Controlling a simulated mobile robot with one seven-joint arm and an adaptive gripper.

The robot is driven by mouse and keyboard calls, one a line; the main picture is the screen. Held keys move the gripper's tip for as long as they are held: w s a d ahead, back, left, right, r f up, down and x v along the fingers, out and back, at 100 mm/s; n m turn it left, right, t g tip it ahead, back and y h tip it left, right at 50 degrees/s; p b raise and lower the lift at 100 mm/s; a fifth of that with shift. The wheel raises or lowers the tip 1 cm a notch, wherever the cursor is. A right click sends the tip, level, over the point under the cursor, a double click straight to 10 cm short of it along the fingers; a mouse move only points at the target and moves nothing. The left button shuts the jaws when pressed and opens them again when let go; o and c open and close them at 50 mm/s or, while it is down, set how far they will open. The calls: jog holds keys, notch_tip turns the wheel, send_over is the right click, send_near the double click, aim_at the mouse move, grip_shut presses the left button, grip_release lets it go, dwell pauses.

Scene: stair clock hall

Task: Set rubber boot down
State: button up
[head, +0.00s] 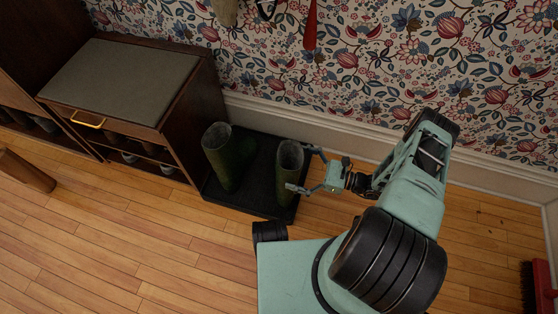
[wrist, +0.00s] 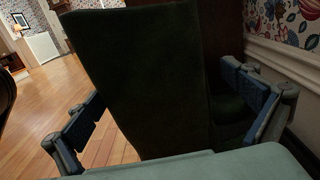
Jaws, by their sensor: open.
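Two green rubber boots stand upright on a black boot tray (head: 252,205) on the floor. The right boot (head: 288,175) is at my gripper (head: 302,170). The left boot (head: 228,158) stands apart from it, closer to the cabinet. My gripper is open, with one finger on either side of the right boot's shaft. In the wrist view the boot shaft (wrist: 140,80) fills the middle, between the two blue-padded fingers of my gripper (wrist: 165,110). The boot's foot is mostly hidden.
A wooden shoe cabinet (head: 135,85) with a grey top stands left of the tray, with shoes on its shelves. The papered wall and white baseboard (head: 330,125) run close behind. A red brush (head: 540,290) is at the lower right. Floor in front is clear.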

jog(key=shift+v, duration=2.25)
jog(key=shift+s, duration=0.1)
